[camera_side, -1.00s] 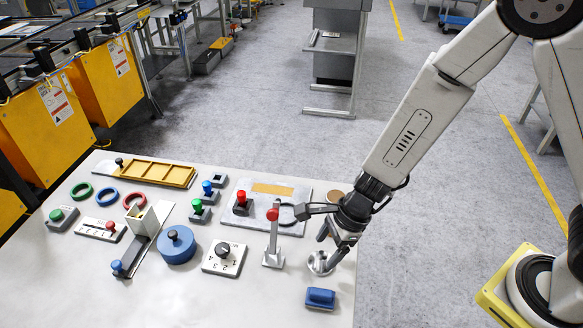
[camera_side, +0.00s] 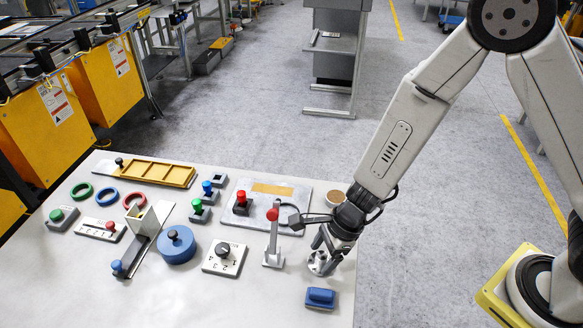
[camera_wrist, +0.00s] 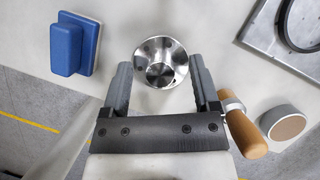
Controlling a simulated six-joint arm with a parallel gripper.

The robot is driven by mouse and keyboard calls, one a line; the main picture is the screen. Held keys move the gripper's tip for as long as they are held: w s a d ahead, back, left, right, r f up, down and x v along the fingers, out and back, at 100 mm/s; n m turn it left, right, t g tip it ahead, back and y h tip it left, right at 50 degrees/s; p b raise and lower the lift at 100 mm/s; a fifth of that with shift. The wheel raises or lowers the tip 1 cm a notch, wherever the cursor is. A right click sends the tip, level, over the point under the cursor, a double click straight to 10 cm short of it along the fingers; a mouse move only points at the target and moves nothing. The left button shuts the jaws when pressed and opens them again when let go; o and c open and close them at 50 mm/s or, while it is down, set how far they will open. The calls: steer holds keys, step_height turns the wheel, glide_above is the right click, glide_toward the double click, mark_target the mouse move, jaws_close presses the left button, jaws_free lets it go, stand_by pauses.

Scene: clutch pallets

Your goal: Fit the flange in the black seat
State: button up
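The flange (camera_wrist: 172,50) is a shiny silver metal piece, round and hollow, with a smaller round part inside. It stands on the table in the wrist view and also shows low under my gripper in the side view (camera_side: 317,266). My gripper (camera_wrist: 160,72) is open, with one finger on each side of the flange's near part; contact is not clear. The black seat appears to be the dark curved ring (camera_wrist: 284,28) on a grey plate, cut off at the upper right of the wrist view. In the side view my wrist and a lever partly hide that area.
A blue block (camera_side: 320,298) lies in front of the flange. A red-knobbed lever (camera_side: 273,240) stands to its left. Several switches and rings fill the left.

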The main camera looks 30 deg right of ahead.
mark_target(323, 255)
jaws_close()
steer(key=shift+r, duration=0.15)
step_height(323, 255, up, 10)
stand_by(1.2)
stand_by(0.6)
